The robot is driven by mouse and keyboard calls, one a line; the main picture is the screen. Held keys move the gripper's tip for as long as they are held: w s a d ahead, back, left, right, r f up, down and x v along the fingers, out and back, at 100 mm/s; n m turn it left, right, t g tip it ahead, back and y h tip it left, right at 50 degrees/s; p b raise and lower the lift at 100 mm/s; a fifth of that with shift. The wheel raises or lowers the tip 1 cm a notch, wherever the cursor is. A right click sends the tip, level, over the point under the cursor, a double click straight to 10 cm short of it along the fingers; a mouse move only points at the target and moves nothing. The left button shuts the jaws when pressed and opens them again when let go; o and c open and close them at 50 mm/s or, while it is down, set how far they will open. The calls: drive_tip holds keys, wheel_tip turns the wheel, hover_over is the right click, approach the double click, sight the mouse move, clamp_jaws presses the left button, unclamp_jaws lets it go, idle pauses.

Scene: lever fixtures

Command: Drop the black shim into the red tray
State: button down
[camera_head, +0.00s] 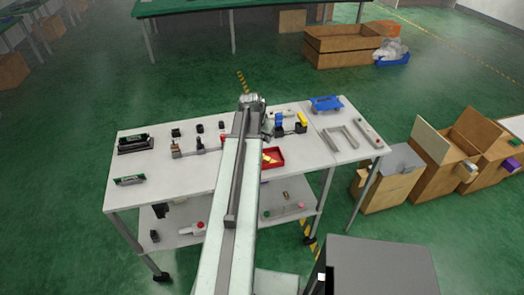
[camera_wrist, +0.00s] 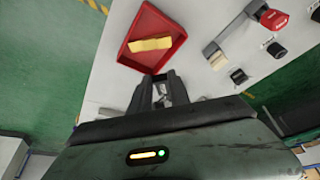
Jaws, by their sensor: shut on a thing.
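The red tray (camera_head: 272,164) sits on the white table beside my arm, with a yellow block (camera_wrist: 150,43) inside. In the wrist view the red tray (camera_wrist: 172,21) is just beyond my fingertips. My gripper (camera_wrist: 160,80) is shut on a small dark piece that I take for the black shim; little of it shows between the fingers. The fingertips are by the tray's near wall; I cannot tell their height over it. In the head view my arm hides the gripper's grip.
Small black blocks (camera_head: 199,128) and a lever fixture (camera_head: 183,152) stand to the left on the table. A blue and yellow fixture (camera_head: 290,125) is behind the tray. A red-capped fixture (camera_wrist: 272,18) is right of the tray in the wrist view.

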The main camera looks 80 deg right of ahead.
drive_tip(key=shift+f+b, duration=3.15)
drive_tip(key=shift+f, duration=0.55)
drive_tip(key=shift+r, duration=0.1)
drive_tip(key=c, duration=1.1)
unclamp_jaws()
drive_tip(key=shift+c, duration=0.2)
drive_tip(key=p+v, duration=0.7)
drive_tip(key=v, duration=0.1)
drive_tip(key=shift+d, duration=0.1)
